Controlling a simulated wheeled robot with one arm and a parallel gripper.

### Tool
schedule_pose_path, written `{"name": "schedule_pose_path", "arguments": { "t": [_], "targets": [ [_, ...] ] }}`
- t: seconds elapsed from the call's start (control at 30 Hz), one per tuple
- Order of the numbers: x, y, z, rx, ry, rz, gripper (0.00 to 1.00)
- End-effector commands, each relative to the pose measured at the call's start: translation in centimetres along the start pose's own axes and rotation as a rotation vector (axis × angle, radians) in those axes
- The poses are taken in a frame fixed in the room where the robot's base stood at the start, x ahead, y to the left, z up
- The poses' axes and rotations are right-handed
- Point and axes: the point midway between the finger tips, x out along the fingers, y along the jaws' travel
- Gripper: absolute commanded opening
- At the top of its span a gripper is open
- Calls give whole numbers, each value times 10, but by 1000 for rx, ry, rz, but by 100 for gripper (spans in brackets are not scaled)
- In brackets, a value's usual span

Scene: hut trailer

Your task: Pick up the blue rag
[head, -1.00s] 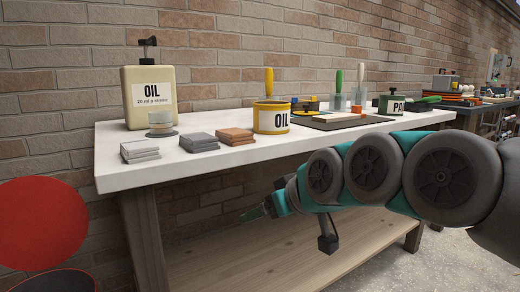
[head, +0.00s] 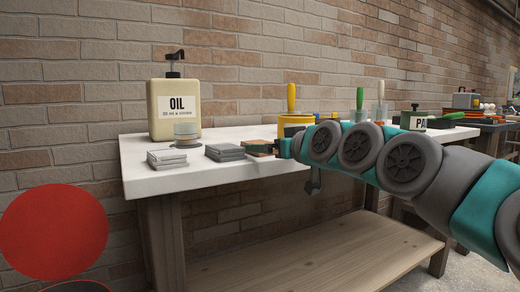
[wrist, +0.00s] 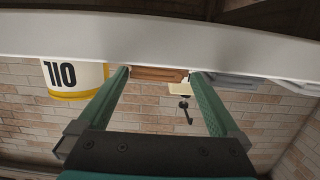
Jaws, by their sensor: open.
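No rag is plainly blue. Three small folded rags lie in a row along the front of the white workbench (head: 215,178). The middle one, a bluish-grey rag (head: 225,152), is the nearest to blue. A paler grey rag (head: 166,158) lies to its left and a brown-orange rag (head: 258,152) to its right, partly hidden by my gripper. My gripper (wrist: 158,74) is open and empty, at the bench's front edge. In the upside-down wrist view, the brown rag (wrist: 160,75) shows between the fingertips and the bluish-grey rag (wrist: 232,81) lies just right of them.
A yellow oil tin (head: 290,128) stands right of the brown rag. A brick wall (head: 90,110) backs the bench. A lower wooden shelf (head: 310,255) is clear.

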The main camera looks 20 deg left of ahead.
Motion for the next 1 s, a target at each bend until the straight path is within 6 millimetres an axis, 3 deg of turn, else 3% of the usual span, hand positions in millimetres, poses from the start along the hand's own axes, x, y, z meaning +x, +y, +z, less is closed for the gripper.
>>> {"name": "schedule_pose_path", "arguments": {
  "t": [0.17,0.5,0.83,1.0],
  "targets": [
    [10,-1,2,0,-2,-2,100],
    [50,1,3,-1,-4,-3,100],
    [55,2,2,0,-3,-1,100],
    [55,2,2,0,-3,-1,83]
  ]
}}
